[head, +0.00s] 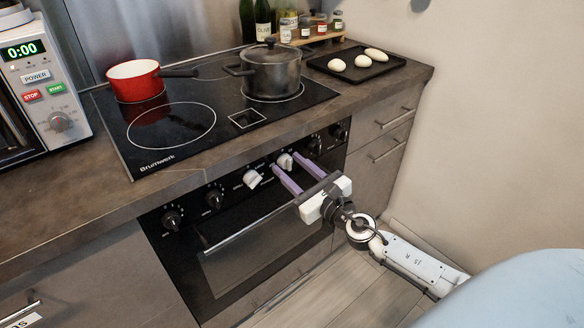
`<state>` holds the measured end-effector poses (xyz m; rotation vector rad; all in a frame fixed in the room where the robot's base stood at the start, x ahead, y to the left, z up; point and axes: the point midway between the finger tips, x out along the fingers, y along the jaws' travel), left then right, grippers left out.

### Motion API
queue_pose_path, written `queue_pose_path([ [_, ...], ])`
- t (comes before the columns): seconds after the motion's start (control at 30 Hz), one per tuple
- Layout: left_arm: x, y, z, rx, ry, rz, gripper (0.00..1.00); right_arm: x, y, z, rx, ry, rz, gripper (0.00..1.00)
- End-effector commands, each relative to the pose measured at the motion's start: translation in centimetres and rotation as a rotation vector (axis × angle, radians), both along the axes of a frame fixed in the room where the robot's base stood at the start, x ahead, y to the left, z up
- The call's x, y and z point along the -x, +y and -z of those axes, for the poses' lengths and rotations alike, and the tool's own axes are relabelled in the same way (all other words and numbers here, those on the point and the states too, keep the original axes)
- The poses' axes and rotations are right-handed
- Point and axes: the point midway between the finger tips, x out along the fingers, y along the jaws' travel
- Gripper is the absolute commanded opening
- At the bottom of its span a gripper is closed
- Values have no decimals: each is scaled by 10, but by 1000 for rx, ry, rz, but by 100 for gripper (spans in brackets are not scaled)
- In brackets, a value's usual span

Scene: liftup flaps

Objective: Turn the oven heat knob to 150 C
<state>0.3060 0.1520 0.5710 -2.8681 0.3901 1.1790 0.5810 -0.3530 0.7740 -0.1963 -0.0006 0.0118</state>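The oven (265,235) is set in the counter, with a row of knobs on its black front panel. Two of these knobs are white: one (252,178) near the middle and one (285,161) to its right. The others are black. My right gripper (286,163) is in front of the panel, its two purple fingers spread apart. Its fingertips are at the right white knob, which shows between them; I cannot tell whether they touch it. The markings around the knobs are too small to read. My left gripper is not in view.
The oven door handle (248,230) runs below the knobs, close under my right gripper. On the cooktop (190,150) stand a red saucepan (134,82) and a grey lidded pot (272,72). A microwave (40,85) is at left, a wall (500,130) at right.

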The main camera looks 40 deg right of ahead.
Motion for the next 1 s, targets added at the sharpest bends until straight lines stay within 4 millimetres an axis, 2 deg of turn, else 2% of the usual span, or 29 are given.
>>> queue_pose_path([
  [0.03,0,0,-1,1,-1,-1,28,0,0,0,0,0,0,30],
  [0.17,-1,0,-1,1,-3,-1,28,0,0,0,0,0,0,9],
  [0.2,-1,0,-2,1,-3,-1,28,0,0,0,0,0,0,6],
  [0.57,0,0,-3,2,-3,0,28,0,0,-1,-68,5,1,6],
  [1.0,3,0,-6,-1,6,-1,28,0,0,-2,-423,32,3,6],
])
